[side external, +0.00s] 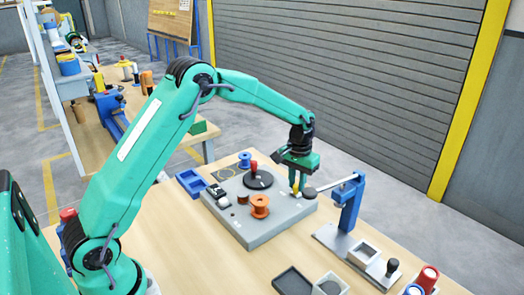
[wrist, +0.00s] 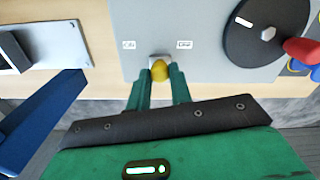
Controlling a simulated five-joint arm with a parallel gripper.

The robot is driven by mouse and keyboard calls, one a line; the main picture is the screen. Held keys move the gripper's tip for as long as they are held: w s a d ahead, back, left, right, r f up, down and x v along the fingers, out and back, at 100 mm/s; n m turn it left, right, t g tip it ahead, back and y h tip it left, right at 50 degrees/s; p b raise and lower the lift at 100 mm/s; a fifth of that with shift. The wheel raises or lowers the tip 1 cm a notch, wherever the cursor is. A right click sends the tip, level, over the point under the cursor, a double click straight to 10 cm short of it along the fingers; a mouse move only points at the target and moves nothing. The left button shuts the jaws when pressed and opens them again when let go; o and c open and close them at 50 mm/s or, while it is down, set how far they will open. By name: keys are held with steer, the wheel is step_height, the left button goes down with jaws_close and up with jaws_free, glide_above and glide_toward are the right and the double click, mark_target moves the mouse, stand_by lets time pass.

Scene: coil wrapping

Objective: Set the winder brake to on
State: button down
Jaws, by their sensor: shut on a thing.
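The winder (side external: 250,215) is a grey box on the wooden table, with a black turning disc (side external: 258,180) and a red handle on top. The brake lever (wrist: 160,72) has a yellow knob and sits near the winder's edge, between two small white labels (wrist: 129,45) too small to read surely. My gripper (wrist: 162,82) is shut on the yellow knob, one green finger on each side. In the side view my gripper (side external: 297,184) points down at the winder's right part, and the knob is partly hidden by the fingers.
A blue stand (side external: 348,205) with an arm reaching towards the winder stands close on the right. An orange spool (side external: 260,206) sits on the winder. A blue tray (side external: 190,181) lies at the left, and a dark tray (side external: 292,281) at the front.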

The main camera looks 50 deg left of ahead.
mark_target(302, 200)
steer(key=shift+d, duration=1.3)
steer(key=c, duration=1.3)
jaws_free()
steer(key=shift+o, duration=0.2)
steer(key=shift+a+r, duration=0.1)
steer(key=shift+r, duration=0.35)
step_height(302, 200, up, 7)
